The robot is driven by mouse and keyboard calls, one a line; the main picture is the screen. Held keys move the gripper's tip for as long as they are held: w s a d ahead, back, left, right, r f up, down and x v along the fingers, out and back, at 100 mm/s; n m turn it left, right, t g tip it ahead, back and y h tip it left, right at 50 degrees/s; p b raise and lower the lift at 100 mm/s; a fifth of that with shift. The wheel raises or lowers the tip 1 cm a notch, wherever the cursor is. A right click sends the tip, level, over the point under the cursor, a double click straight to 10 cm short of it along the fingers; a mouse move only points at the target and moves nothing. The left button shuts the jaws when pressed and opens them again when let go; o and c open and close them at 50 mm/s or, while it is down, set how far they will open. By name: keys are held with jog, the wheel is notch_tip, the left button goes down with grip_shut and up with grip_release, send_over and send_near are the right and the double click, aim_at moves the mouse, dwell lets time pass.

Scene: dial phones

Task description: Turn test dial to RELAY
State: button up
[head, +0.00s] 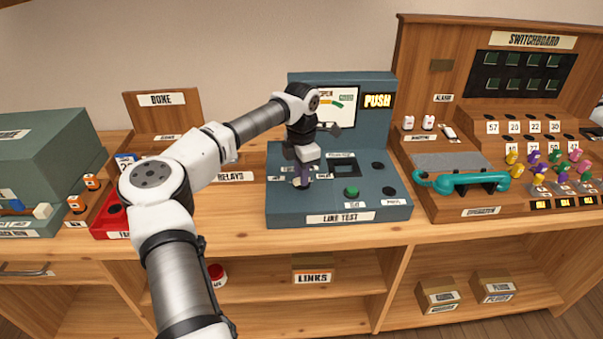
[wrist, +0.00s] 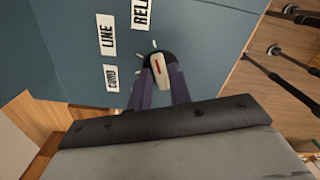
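The test dial (wrist: 158,66) shows in the wrist view as a black round base with a cream bar knob and a red mark. The red mark points toward the top of the picture, slightly left. In the head view my gripper (head: 302,180) reaches down at the left part of the teal LINE TEST console (head: 290,213) and hides the dial.
A switchboard with a teal handset (head: 460,182) stands to the right. The RELAYS area is left, partly behind my arm.

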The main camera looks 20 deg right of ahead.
jog(key=shift+o, duration=1.3)
notch_tip(320, 180, up, 14)
jog(key=b, duration=0.2)
jog(key=shift+f, duration=0.15)
